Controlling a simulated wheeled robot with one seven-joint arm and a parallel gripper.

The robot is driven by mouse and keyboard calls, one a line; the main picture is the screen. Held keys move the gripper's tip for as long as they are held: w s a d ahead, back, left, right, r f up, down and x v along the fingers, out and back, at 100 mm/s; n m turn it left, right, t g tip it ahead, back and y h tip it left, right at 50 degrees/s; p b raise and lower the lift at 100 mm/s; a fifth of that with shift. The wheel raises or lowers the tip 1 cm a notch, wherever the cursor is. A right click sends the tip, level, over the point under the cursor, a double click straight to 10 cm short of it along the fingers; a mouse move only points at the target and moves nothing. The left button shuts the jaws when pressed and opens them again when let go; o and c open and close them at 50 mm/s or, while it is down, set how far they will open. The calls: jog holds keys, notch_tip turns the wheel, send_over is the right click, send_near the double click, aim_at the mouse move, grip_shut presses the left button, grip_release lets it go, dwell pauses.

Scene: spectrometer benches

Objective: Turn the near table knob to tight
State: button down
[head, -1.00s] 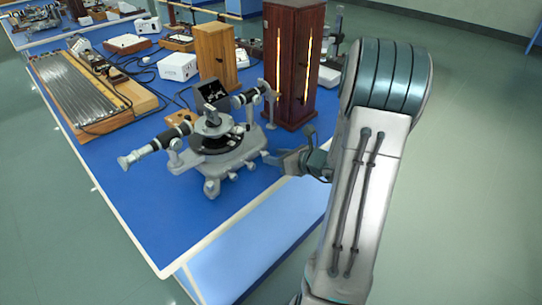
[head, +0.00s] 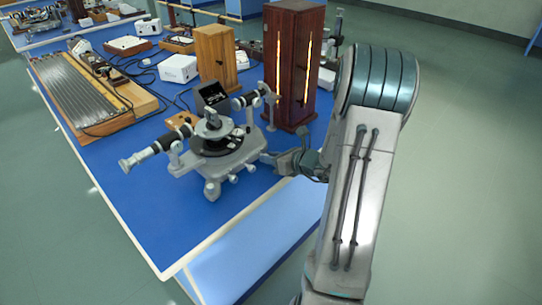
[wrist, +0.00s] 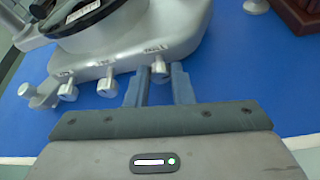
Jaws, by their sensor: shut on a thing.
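The grey spectrometer (head: 215,150) stands near the front edge of the blue bench, with its dark round table in the middle. In the wrist view its base (wrist: 175,30) carries a row of small grey knobs along the near edge. The rightmost knob (wrist: 158,70), under a small label too blurred to read surely, sits between the two blue-grey fingers of my gripper (wrist: 160,80). The gripper is shut on this knob. In the head view my gripper (head: 274,161) reaches the right side of the base. Which way the knob is turned cannot be told.
Other knobs (wrist: 107,87) sit just left of the fingers. A dark wooden lamp housing (head: 296,60) stands behind the gripper. A lighter wooden box (head: 215,58) and a white box (head: 178,68) are further back. The bench's front corner is bare.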

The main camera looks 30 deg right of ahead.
jog(key=shift+m, duration=0.3)
jog(key=c, duration=1.3)
grip_release()
jog(key=shift+o, duration=0.2)
jog(key=shift+d, duration=0.1)
jog(key=v, duration=1.3)
jog(key=shift+s+d+r+p, duration=0.15)
jog(key=shift+s+d+p, duration=0.1)
jog(key=shift+p, duration=0.05)
